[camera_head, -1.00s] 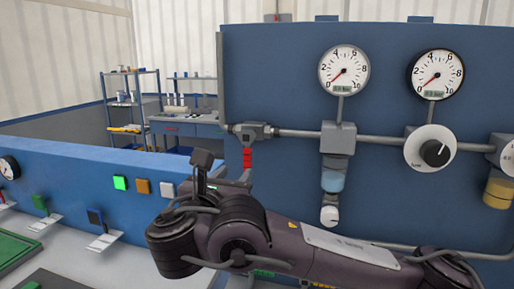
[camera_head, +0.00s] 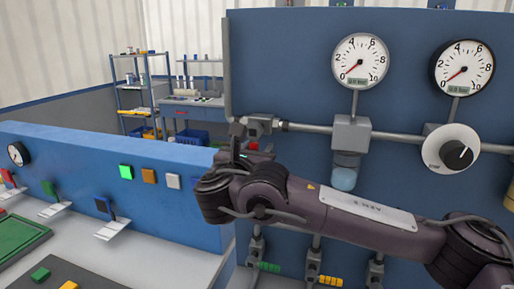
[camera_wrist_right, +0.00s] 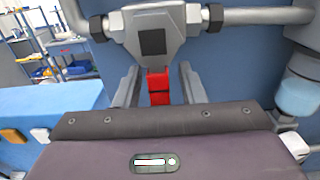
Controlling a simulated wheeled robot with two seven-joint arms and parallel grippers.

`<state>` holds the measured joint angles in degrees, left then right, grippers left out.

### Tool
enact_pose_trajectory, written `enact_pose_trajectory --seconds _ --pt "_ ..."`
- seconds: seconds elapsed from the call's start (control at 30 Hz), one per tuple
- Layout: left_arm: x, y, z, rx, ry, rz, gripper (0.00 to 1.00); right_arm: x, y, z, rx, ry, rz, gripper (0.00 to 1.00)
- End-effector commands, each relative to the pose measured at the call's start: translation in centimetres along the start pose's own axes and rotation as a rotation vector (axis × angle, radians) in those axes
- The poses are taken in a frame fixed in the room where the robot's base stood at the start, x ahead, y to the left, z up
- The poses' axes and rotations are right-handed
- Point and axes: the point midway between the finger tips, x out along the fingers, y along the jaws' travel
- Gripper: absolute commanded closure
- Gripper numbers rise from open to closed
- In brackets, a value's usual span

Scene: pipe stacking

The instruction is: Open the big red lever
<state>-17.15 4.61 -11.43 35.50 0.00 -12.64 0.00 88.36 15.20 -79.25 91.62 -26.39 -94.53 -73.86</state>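The big red lever (camera_wrist_right: 159,88) hangs below a grey valve body (camera_wrist_right: 153,35) on the pipe in the right wrist view. My right gripper (camera_wrist_right: 160,88) has its two fingers apart, one on each side of the lever, with a visible gap on both sides. In the head view my right gripper (camera_head: 241,150) is just below the valve body (camera_head: 259,125) and hides most of the lever. My left gripper is not in view.
A blue panel carries two gauges (camera_head: 360,61) (camera_head: 464,67), a round white knob (camera_head: 450,148) and a grey pipe (camera_head: 310,128). Smaller valves with green (camera_head: 268,267) and yellow (camera_head: 331,280) handles sit below my arm. A low blue wall (camera_head: 90,165) with colored buttons stands at left.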

Motion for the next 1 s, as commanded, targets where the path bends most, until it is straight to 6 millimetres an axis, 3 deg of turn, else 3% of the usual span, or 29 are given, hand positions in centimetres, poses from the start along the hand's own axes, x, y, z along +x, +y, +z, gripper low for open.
enact_pose_trajectory --seconds 0.17,0.43,1.0 --pt "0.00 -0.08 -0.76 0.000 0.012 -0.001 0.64 0.00 -0.01 -0.04 0.000 0.000 0.000 0.66" --pt "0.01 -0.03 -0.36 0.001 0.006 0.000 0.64 -0.02 -0.01 -0.05 -0.001 0.000 -0.001 1.00" --pt "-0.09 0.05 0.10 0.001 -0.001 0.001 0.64 -0.01 -0.44 -0.01 -0.085 0.000 -0.001 1.00"
